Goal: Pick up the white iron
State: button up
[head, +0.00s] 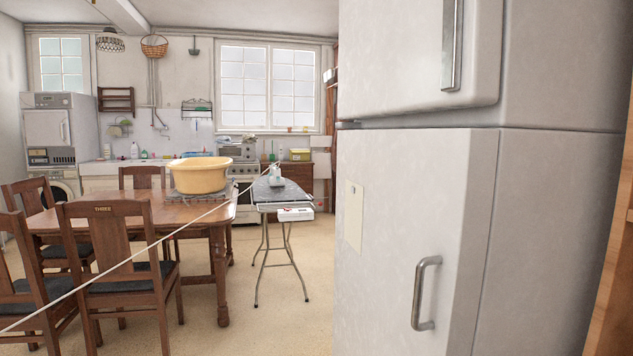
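The board has thin metal legs on the floor. My gripper is not in view.
A large white fridge (420,200) fills the right side close to me. A wooden table (190,210) with a yellow basin (199,176) and several chairs (115,255) stands at left. A thin white line crosses from lower left to the board. Floor (270,325) between is clear.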

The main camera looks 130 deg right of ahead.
aim_at(273, 183)
jog(key=z, duration=0.5)
jog(key=k, duration=0.8)
jog(key=z, duration=1.85)
jog(key=i, duration=1.25)
jog(key=z, duration=0.9)
jog(key=i, duration=1.1)
jog(key=z, duration=0.8)
jog(key=i, duration=1.05)
jog(key=z, duration=0.95)
jog(key=i, duration=1.25)
jog(key=z, duration=0.35)
